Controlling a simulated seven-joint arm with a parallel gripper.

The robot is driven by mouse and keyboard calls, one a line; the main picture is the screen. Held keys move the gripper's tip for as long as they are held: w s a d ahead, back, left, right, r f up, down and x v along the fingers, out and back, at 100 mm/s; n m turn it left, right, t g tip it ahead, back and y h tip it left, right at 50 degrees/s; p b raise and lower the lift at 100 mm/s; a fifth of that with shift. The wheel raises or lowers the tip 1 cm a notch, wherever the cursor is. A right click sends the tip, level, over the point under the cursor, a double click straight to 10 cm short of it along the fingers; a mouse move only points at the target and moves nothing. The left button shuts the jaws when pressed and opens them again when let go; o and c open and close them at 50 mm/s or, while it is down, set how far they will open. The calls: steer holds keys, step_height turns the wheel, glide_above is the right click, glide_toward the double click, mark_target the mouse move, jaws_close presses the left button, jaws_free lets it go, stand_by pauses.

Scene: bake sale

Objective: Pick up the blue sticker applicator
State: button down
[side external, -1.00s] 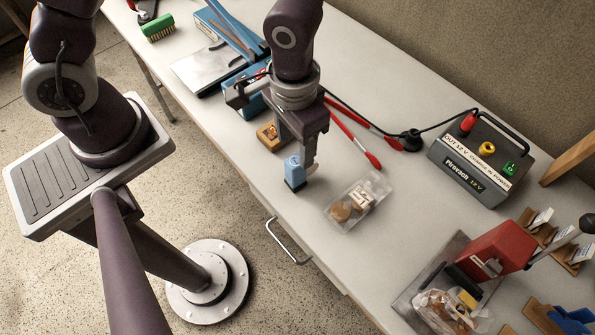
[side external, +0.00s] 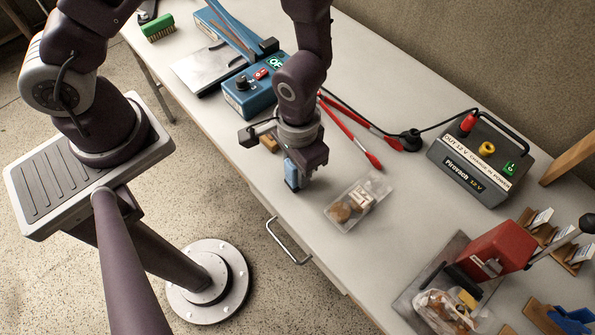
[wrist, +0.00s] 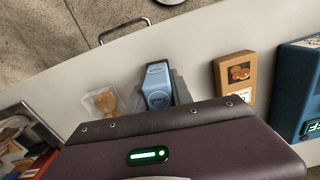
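The blue sticker applicator (side external: 292,174) stands upright near the table's front edge, left of the clear bag of cookies. My gripper (side external: 300,178) is low over the table at the applicator, and its body hides the applicator's upper part.
A clear bag of cookies (side external: 356,201) lies to the right. Red-handled tools (side external: 350,131), a power box (side external: 480,155) and a red press (side external: 495,248) stand farther off.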

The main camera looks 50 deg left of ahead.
step_height(320, 180, up, 10)
steer(key=shift+r, duration=0.1)
steer(key=c, duration=1.6)
jaws_free()
steer(key=shift+c, duration=0.2)
jaws_close()
steer(key=w+a, duration=0.3)
steer(key=a, duration=0.9)
steer(key=shift+w+d+f, duration=0.1)
steer(key=shift+f, duration=1.55)
steer(key=shift+w+d+f, duration=0.1)
steer(key=shift+f, duration=1.55)
